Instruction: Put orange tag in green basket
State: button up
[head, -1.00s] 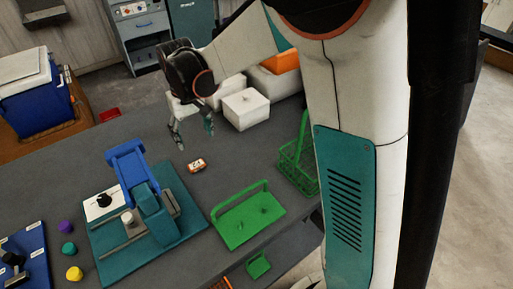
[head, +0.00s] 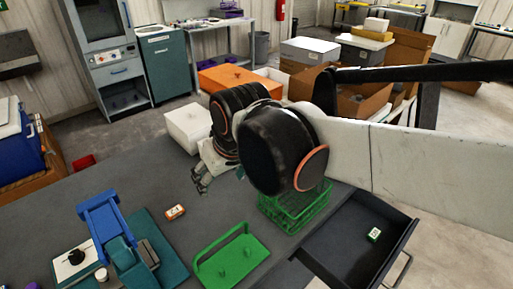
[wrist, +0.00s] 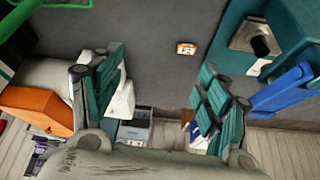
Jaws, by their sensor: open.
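The orange tag (head: 175,212), a small block with a pale face, lies on the dark grey tabletop. It also shows in the wrist view (wrist: 186,48), ahead of the fingers. The green basket (head: 295,208) stands at the table's right edge, partly hidden behind my arm; a green piece at the top left of the wrist view may be part of it. My gripper (head: 203,182) is open and empty above the table, a little right of and beyond the tag. In the wrist view my gripper (wrist: 161,68) has its fingers wide apart.
A green carrier with a handle (head: 232,262) lies in front of the basket. A blue and teal fixture (head: 112,228) stands left of the tag. An open drawer (head: 340,262) at the right holds a small green tag (head: 374,234). A white box (head: 188,125) stands behind my gripper.

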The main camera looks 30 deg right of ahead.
jog(key=shift+t, duration=0.7)
jog(key=s, duration=0.1)
jog(key=s+d, duration=0.1)
jog(key=s, duration=0.1)
jog(key=s+d, duration=0.1)
jog(key=s, duration=0.1)
jog(key=shift+s+f, duration=0.25)
jog(key=shift+f, duration=0.15)
jog(key=shift+o, duration=0.5)
jog(key=shift+s+d+f+m+t, duration=0.2)
jog(key=shift+s+f+m+t, duration=0.1)
jog(key=shift+s, duration=0.25)
jog(key=shift+w+r, duration=0.1)
